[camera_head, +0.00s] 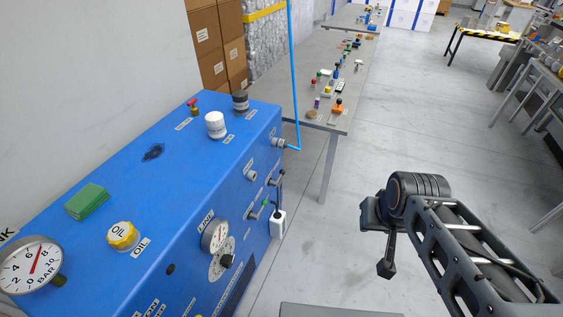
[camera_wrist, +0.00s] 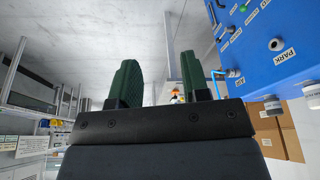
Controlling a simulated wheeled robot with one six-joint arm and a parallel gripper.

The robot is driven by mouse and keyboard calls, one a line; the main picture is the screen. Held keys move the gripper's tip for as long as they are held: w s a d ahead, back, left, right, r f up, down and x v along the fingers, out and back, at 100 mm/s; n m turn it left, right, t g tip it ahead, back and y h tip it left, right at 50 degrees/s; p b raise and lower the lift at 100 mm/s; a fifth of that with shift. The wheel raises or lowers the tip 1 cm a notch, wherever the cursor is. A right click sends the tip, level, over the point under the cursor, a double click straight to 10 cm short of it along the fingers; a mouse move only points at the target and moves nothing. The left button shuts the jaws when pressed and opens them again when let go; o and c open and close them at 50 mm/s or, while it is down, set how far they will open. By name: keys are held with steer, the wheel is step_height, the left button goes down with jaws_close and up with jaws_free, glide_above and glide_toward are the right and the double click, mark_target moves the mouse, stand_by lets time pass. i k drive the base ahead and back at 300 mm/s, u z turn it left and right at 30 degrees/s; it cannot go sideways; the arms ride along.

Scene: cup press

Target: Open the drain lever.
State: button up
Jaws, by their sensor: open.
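A blue machine (camera_head: 160,190) fills the left of the head view. Its right side carries small levers: a dark-handled lever (camera_head: 277,180) and, lower down, a lever with a grey fitting (camera_head: 257,213). A red-handled valve (camera_head: 193,104) stands on top. My gripper is at the right, well apart from the machine, its end only partly visible in the head view. In the wrist view my gripper (camera_wrist: 160,78) shows two green fingers spread apart with nothing between them.
A grey bench (camera_head: 325,105) with several small coloured parts stands behind the machine. A blue hose (camera_head: 294,70) rises at the machine's far end. Clear floor (camera_head: 330,245) lies between machine and arm.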

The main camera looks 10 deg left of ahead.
mark_target(283, 171)
steer(key=u, duration=0.45)
steer(key=i, duration=1)
steer(key=u, duration=0.6)
